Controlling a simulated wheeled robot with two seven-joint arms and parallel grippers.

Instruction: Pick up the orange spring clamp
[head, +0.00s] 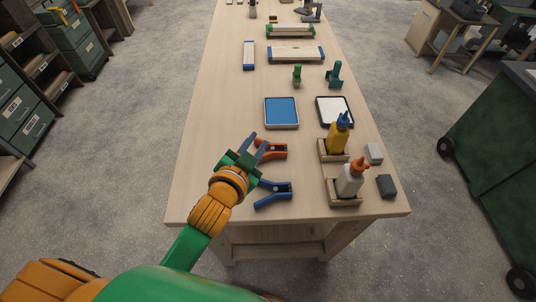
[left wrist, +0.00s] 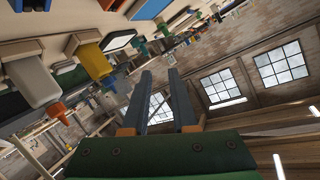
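The orange spring clamp (head: 272,151) lies on the wooden table (head: 215,110), right beside my left gripper in the head view. My left gripper (head: 258,142) has its two blue-grey fingers apart and overlaps the clamp's left end in the head view; touching cannot be told. In the left wrist view the fingers (left wrist: 160,72) are spread with nothing between them. An orange piece (left wrist: 108,4), likely the clamp, is cut by that view's top edge, outside the fingers. A blue spring clamp (head: 273,194) lies nearer the front edge. My right gripper is not in view.
A blue tray (head: 281,112) lies beyond the clamps, with a white tray (head: 334,111) beside it. Yellow (head: 338,138) and white (head: 349,182) bottles stand in wooden holders to the right. Grey blocks (head: 386,186) lie near the right edge. The table's left strip is clear.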

